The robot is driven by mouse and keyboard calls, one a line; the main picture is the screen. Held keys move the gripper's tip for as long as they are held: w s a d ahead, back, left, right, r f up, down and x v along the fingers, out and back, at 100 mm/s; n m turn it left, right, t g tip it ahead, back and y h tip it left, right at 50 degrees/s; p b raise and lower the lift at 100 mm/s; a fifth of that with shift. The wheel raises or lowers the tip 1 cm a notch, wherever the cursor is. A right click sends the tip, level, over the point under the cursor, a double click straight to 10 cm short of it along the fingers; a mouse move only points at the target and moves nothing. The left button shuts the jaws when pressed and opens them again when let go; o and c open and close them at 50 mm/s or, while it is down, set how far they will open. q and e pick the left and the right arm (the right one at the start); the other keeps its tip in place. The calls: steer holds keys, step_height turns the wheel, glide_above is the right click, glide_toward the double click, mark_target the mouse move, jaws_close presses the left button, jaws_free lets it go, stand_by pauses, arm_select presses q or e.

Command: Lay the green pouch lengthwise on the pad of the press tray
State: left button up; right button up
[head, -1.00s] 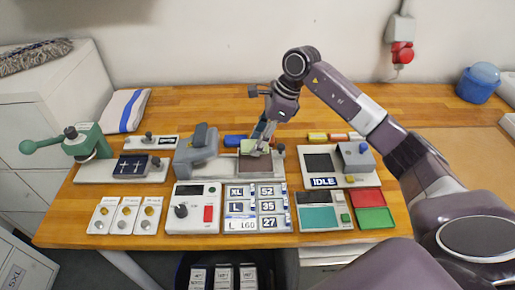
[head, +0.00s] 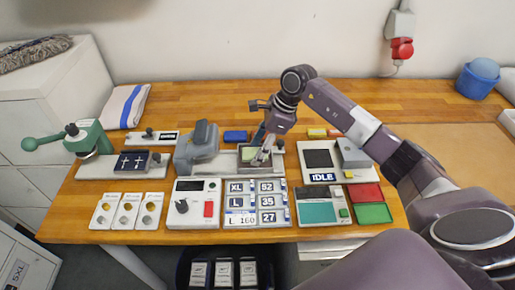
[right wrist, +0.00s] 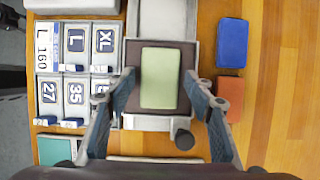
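The green pouch (right wrist: 160,78) lies flat on the dark brown pad (right wrist: 187,60) of the press tray (right wrist: 150,122) in the right wrist view. Its long side runs along the tray, with a pad margin showing on both sides. The head view shows the pouch (head: 249,154) partly behind my right gripper (head: 262,160). My right gripper (right wrist: 159,74) is open, with one finger on each side of the pouch and a gap to each. The grey press (head: 196,150) stands left of the tray in the head view. My left gripper is not in view.
A blue pouch (right wrist: 232,42) and an orange one (right wrist: 228,98) lie beside the tray. Size cards (head: 256,204) and a control box (head: 194,204) stand in front. An "IDLE" device (head: 323,178) is at the right.

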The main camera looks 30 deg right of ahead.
steer(key=shift+r, duration=0.15)
steer(key=b+v, duration=0.2)
steer(key=v, duration=1)
steer(key=shift+b, duration=0.4)
